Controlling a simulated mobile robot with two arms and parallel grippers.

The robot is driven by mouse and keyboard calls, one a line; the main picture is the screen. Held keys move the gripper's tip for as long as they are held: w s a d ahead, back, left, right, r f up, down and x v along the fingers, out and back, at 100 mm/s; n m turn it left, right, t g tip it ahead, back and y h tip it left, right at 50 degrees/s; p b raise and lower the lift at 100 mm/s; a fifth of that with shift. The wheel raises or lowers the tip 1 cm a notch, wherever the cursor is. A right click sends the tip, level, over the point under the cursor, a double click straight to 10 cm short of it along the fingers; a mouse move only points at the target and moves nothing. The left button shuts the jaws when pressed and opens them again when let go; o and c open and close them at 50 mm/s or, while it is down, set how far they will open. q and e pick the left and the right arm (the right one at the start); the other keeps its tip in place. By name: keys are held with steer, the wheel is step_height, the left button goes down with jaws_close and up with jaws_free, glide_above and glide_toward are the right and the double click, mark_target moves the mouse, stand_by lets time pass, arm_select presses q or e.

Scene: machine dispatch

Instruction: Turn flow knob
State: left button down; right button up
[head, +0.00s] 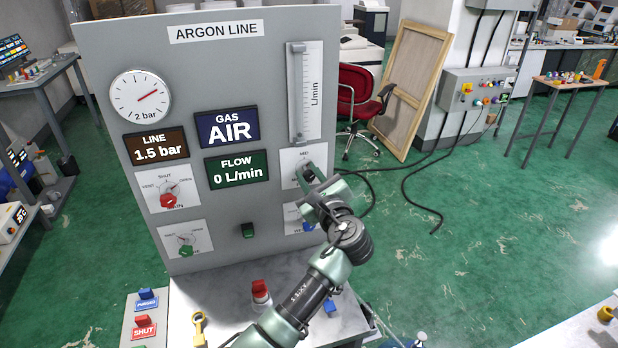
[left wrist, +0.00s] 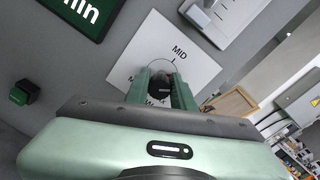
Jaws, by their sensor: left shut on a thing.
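The grey ARGON LINE panel (head: 100,70) stands upright in front of me. The flow knob, a dark round knob (left wrist: 163,85), sits on the white plate marked MID (head: 290,157) at the panel's right, below the glass flow tube (head: 298,92). My left gripper (head: 307,176) is at this plate, with its two fingers around the knob and shut on it. The left wrist view shows a finger on each side of the knob. Gripper and arm hide most of the knob in the head view. The FLOW display (head: 237,169) reads 0 L/min, the GAS display (head: 227,127) AIR.
The gauge (head: 140,97) and LINE display (head: 156,143), reading 1.5 bar, are at upper left. A red knob (head: 168,201) and a green knob (head: 186,250) sit at lower left. A blue knob (head: 308,227) is just below my gripper. A red-capped item (head: 261,290) stands on the shelf.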

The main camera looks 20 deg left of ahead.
mark_target(311, 178)
arm_select(q)
steer(key=shift+n, duration=0.3)
steer(key=c, duration=1.2)
jaws_free()
steer(key=b+v, duration=0.1)
steer(key=v, duration=0.2)
steer(key=b+v, duration=0.1)
steer(key=v, duration=0.2)
steer(key=shift+s+d+f+b, duration=0.15)
steer(key=shift+s+d+b, duration=0.1)
steer(key=shift+s+b, duration=0.05)
steer(key=shift+s+d, duration=0.25)
steer(key=shift+s, duration=0.2)
